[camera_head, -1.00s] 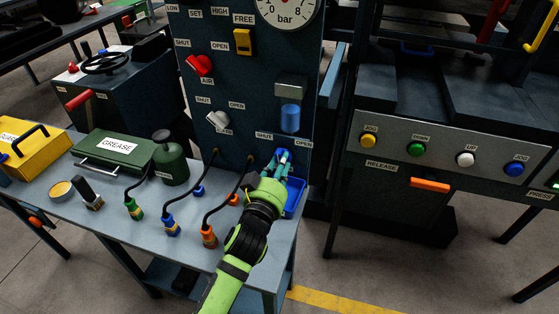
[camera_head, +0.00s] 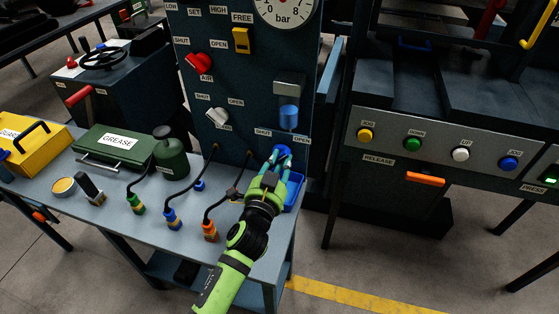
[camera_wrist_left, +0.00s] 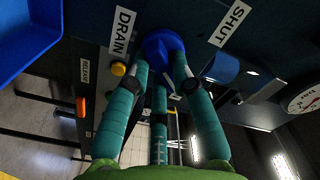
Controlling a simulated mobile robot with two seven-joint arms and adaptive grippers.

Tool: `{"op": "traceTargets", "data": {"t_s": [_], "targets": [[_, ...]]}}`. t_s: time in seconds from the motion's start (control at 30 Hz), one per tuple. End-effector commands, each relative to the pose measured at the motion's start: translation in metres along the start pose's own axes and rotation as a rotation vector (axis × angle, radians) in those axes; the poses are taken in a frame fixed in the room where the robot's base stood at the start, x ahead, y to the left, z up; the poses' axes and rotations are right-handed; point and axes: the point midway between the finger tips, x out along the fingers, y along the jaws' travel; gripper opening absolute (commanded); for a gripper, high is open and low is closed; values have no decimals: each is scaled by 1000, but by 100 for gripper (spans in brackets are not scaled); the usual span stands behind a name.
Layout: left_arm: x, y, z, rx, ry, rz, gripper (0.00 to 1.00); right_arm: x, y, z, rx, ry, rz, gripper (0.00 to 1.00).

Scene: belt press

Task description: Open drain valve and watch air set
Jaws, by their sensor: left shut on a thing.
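The blue drain valve knob (camera_head: 281,153) sits low on the dark air set panel (camera_head: 240,80), between SHUT and OPEN labels. My left gripper (camera_head: 282,157) is shut on this knob, with its teal fingers around it. In the left wrist view the knob (camera_wrist_left: 163,48) is between the fingertips, beside DRAIN and SHUT labels. Above it on the panel is a bowl with blue liquid (camera_head: 289,117). The bar gauge (camera_head: 287,8) is cut off at the top, and its needle cannot be read. My right gripper is not in view.
A blue tray (camera_head: 293,192) is just beside my gripper on the bench. Hose couplings (camera_head: 171,220) stand along the front edge. A red AIR knob (camera_head: 199,63) and a grey knob (camera_head: 217,115) are higher left. The press button panel (camera_head: 440,145) stands right.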

Motion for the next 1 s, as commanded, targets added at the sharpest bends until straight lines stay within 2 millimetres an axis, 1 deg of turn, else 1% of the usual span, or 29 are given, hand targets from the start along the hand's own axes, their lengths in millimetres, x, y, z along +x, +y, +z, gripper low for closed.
{"op": "traceTargets", "data": {"t_s": [0.3,0.77,0.8,0.83,1.0], "targets": [[0,0,-1,91,4,-1,0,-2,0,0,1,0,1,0],[0,0,-1,103,4,-2,0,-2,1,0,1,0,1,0],[0,0,-1,103,4,-2,36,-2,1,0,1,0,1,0],[0,0,-1,103,4,-1,48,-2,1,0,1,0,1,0],[0,0,0,101,2,-1,48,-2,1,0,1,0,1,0]]}}
